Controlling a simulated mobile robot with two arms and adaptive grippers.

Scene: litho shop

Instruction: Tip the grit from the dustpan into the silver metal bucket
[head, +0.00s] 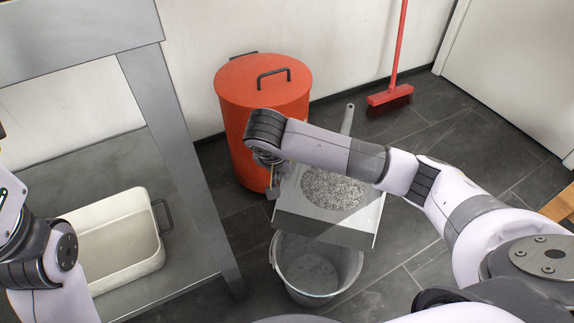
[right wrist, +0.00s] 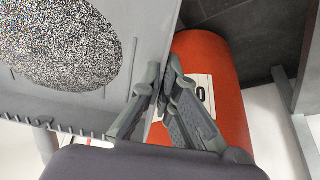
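The grey dustpan (head: 290,212) is held above the back part of the silver metal bucket (head: 290,290), its open front edge toward the bucket and its handle (head: 348,120) pointing away. A heap of speckled grit (head: 332,190) lies on the pan; it also shows in the right wrist view (right wrist: 65,45). The visible inside of the bucket holds no grit; its back is hidden by the pan. My right gripper (head: 274,184) is at the pan's left side. In the right wrist view its fingers (right wrist: 160,88) are closed on the pan's side wall. My left gripper is out of view.
A red lidded bin (head: 262,98) stands behind the pan, near the wall. A grey metal table (head: 160,100) with a lower shelf holding a white tray (head: 150,262) is at left. A red broom (head: 390,96) stands at the back. The floor to the right is partly hidden by my arm.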

